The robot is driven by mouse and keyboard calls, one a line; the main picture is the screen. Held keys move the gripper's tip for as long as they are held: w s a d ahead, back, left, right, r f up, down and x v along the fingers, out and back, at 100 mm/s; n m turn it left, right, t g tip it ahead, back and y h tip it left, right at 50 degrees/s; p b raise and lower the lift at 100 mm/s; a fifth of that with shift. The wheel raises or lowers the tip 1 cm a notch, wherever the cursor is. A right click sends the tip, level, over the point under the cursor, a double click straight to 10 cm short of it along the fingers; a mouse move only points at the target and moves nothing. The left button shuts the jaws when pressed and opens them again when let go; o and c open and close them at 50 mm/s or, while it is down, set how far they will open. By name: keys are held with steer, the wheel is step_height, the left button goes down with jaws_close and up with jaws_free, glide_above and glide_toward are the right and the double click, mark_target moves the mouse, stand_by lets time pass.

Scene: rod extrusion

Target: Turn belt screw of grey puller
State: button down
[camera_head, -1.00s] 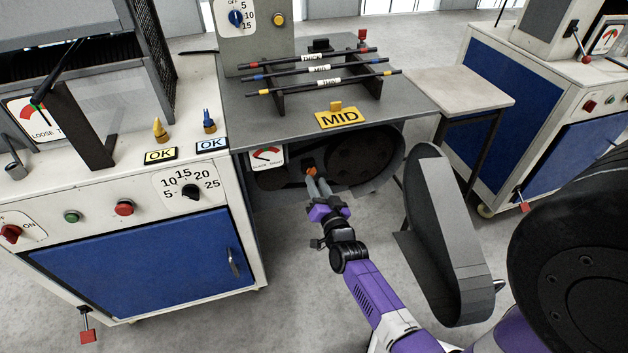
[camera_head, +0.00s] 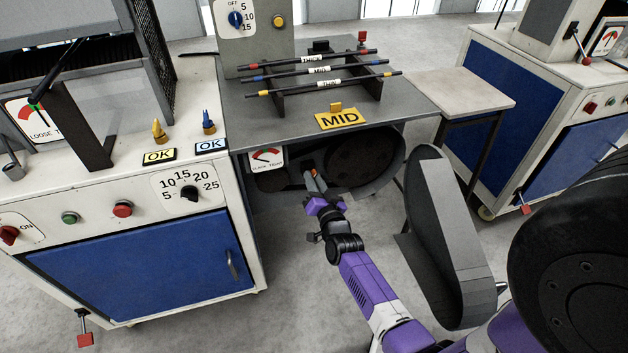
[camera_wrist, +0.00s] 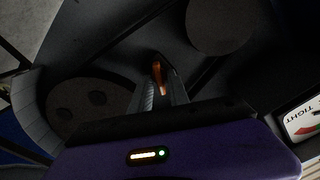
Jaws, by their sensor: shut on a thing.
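The grey puller (camera_head: 240,105) stands at the centre of the head view, with its lower belt compartment open. The orange belt screw (camera_wrist: 160,76) shows between the finger ends in the wrist view, and a small part of it shows in the head view (camera_head: 312,172). My gripper (camera_head: 312,180) reaches into the compartment from the front and is shut on the screw. It also shows in the wrist view (camera_wrist: 160,92). A dial (camera_head: 267,157) with a red pointer sits left of the screw; part of it shows at the right edge of the wrist view (camera_wrist: 303,122).
A dark pulley wheel (camera_head: 362,160) lies right of my gripper inside the compartment. The grey belt cover (camera_head: 440,240) stands detached at the right. A white cabinet with a blue door (camera_head: 140,268) stands close on the left. Coloured rods (camera_head: 318,70) rest on the puller's top.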

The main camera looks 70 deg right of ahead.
steer(key=shift+f+m, duration=0.1)
steer(key=shift+m, duration=0.2)
steer(key=shift+s+m+b, duration=0.1)
steer(key=shift+m+b, duration=1)
steer(key=shift+m, duration=1.4)
steer(key=c, duration=1.5)
jaws_free()
